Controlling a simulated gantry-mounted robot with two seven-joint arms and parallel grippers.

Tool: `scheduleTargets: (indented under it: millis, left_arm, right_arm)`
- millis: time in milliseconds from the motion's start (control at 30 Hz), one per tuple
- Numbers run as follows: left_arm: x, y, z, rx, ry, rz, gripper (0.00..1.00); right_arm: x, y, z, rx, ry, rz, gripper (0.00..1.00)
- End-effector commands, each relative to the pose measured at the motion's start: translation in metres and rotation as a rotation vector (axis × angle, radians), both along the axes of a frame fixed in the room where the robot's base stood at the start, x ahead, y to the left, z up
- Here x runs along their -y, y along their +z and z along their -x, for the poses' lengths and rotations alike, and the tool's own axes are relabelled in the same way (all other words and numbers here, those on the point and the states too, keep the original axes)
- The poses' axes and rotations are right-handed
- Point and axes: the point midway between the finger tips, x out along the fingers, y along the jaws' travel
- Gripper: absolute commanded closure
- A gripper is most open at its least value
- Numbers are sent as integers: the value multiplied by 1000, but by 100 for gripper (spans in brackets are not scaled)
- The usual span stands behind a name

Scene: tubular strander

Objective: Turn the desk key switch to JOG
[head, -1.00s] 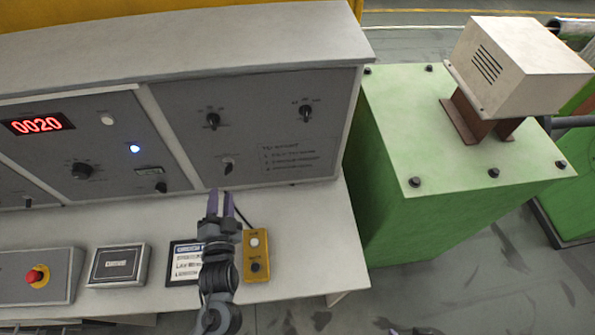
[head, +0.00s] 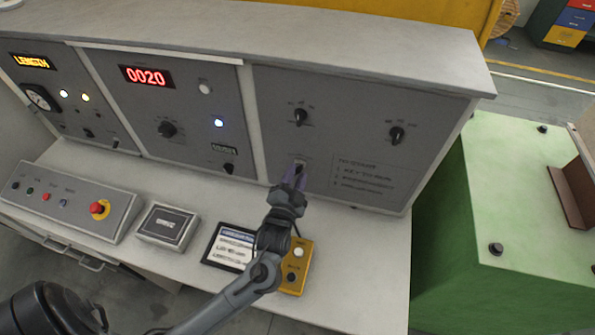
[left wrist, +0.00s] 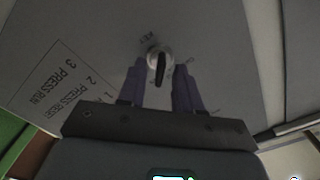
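The desk key switch (head: 300,163) is on the lower left of the desk's right-hand grey panel. In the left wrist view the left gripper (left wrist: 159,76) is open, with the fingers on either side of the switch and gaps showing. I cannot tell whether either finger touches it. My right gripper is not in view.
Two black rotary knobs, one above (head: 300,117) and one to the right (head: 397,135), share the panel. Below my left arm lie a yellow button box (head: 296,270) and a framed card (head: 228,246). A red emergency stop (head: 99,209) is further left. A green machine housing (head: 480,200) stands right.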

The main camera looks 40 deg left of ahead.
Motion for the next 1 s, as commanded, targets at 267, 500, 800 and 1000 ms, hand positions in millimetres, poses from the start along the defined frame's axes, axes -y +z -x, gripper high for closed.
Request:
scheduleTargets:
  millis: [267,500,800,1000]
  left_arm:
    - [-9,0,-17,-1,1,0,66]
    - [-9,0,-18,-1,0,1,66]
    - [-9,0,-18,-1,0,1,100]
    - [-9,0,-18,4,0,11,100]
  right_arm:
    - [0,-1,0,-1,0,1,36]
    - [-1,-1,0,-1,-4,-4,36]
    - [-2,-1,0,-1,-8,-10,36]
    - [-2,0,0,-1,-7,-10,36]
